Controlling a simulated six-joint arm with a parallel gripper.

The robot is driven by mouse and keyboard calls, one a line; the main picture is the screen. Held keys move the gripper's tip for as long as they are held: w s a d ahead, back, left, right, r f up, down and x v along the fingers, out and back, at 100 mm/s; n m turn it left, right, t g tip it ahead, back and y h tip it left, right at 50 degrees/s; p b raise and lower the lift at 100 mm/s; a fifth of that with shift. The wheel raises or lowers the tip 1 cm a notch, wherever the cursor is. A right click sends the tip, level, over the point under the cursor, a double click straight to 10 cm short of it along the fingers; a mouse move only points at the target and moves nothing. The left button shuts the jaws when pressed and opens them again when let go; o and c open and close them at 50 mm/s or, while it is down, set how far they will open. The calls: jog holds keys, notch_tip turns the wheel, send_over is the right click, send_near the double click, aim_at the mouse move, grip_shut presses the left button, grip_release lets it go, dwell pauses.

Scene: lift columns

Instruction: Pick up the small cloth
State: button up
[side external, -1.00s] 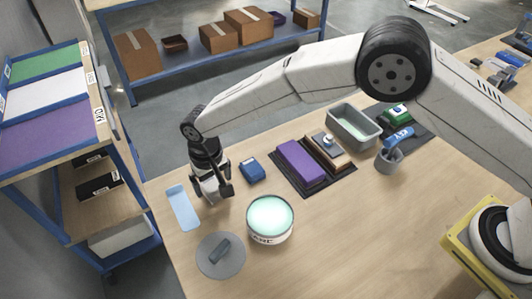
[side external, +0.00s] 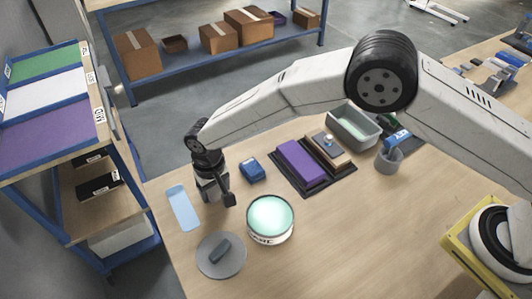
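Two things could be the small cloth. One is a small dark blue folded piece (side external: 251,169) on the wooden table. The other is a flat light blue strip (side external: 183,207) near the table's left edge. My gripper (side external: 226,201) points down between them, left of the folded piece and right of the strip. It appears apart from both. One dark finger shows clearly at its lower right; the other is hard to make out, so its opening is unclear. I see nothing held.
An open can with pale green contents (side external: 270,216) stands just below right of my gripper. A grey lid with a handle (side external: 221,256) lies before it. A purple block (side external: 301,163) on a dark tray, a grey bin (side external: 353,127) and a cup (side external: 388,161) stand rightward.

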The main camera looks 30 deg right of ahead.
jog(key=c, duration=0.5)
jog(key=shift+r, duration=0.1)
jog(key=shift+r, duration=0.75)
jog(key=s+d+r, duration=0.7)
jog(key=s+r, duration=0.4)
jog(key=s, duration=0.1)
jog(key=shift+r, duration=0.15)
jog(key=shift+d, duration=0.1)
